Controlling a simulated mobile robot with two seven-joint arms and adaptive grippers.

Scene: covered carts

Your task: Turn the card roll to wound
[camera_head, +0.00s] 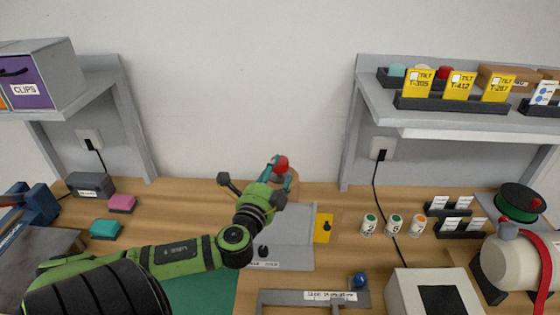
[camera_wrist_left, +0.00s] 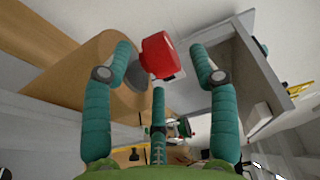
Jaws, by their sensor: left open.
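The card roll (camera_wrist_left: 80,66) is brown and shows large on the left of the left wrist view. A red knob (camera_wrist_left: 159,55) sits by its end. In the head view the red knob (camera_head: 281,163) shows at the back of the bench, and the roll (camera_head: 292,178) is mostly hidden behind my gripper. My left gripper (camera_head: 280,172) is open at the knob. In the left wrist view the teal fingers of this gripper (camera_wrist_left: 161,62) stand apart around the knob; I cannot tell whether they touch it. My right gripper is out of view.
A grey panel (camera_head: 298,257) with a yellow plate (camera_head: 323,228) lies under and right of my left arm. Several small labelled pots (camera_head: 370,224) stand further right. A blue knob (camera_head: 360,280) is near the front. Shelves (camera_head: 380,104) overhang the bench on both sides.

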